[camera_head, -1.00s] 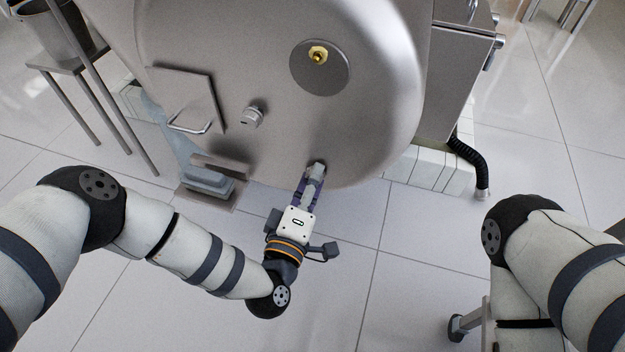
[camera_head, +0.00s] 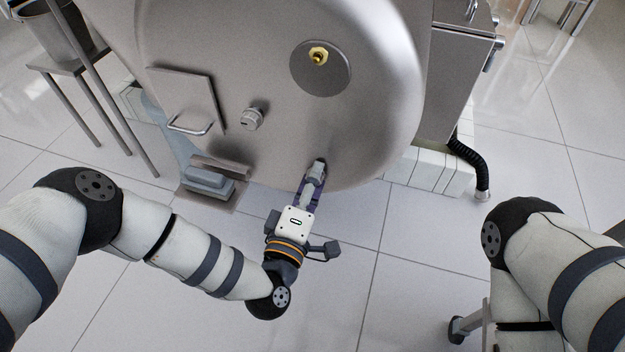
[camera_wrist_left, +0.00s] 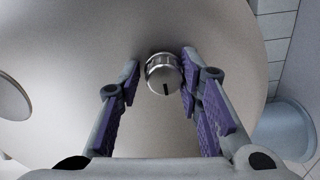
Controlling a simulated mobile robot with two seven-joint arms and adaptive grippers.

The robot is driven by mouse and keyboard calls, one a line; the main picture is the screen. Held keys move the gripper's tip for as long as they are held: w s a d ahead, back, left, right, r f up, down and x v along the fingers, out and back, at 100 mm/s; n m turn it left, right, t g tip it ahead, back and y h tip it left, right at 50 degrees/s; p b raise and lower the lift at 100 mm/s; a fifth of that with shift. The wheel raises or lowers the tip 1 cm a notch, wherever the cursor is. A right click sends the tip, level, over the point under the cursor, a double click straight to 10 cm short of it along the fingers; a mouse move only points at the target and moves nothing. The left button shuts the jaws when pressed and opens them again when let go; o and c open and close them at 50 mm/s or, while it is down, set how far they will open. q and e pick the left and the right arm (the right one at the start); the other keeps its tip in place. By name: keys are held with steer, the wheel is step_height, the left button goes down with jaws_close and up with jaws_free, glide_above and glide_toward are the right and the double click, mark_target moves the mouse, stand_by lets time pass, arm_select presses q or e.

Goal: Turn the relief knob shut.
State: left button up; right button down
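The relief knob (camera_head: 317,168) is a small metal cylinder low on the big rounded steel housing (camera_head: 385,110). In the left wrist view the knob (camera_wrist_left: 164,70) shows a ridged rim and a dark mark on the lower part of its face. My left gripper (camera_head: 311,186) reaches up to the knob from below. In the left wrist view its purple-padded fingers (camera_wrist_left: 160,76) are open on both sides of the knob, the right fingertip closer to it. I cannot tell whether either finger touches it.
A similar metal knob (camera_head: 252,118) sits up and left on the housing. A handled plate (camera_head: 186,95) is further left. A round plate with a brass fitting (camera_head: 318,57) is above. A grey pedal-like block (camera_head: 207,183) stands left of my gripper. The tiled floor below is open.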

arm_select(q)
steer(key=shift+s+f, duration=0.25)
steer(key=shift+f, duration=0.2)
steer(key=v, duration=1.1)
steer(key=shift+s+a+r, duration=0.2)
steer(key=shift+s+r, duration=0.05)
steer(key=shift+r, duration=0.15)
steer(key=shift+f, duration=0.1)
arm_select(e)
steer(key=shift+f, duration=0.1)
arm_select(q)
steer(key=w+d+m+b, duration=0.3)
steer(key=w+m+b, duration=0.5)
steer(key=w+b, duration=0.3)
steer(key=shift+d+m, duration=0.2)
steer(key=shift+m, duration=0.1)
arm_select(e)
steer(key=s+f+g, duration=0.2)
steer(key=s+f, duration=0.1)
steer(key=f, duration=0.5)
steer(key=shift+s+f, duration=0.2)
steer(key=shift+s, duration=0.2)
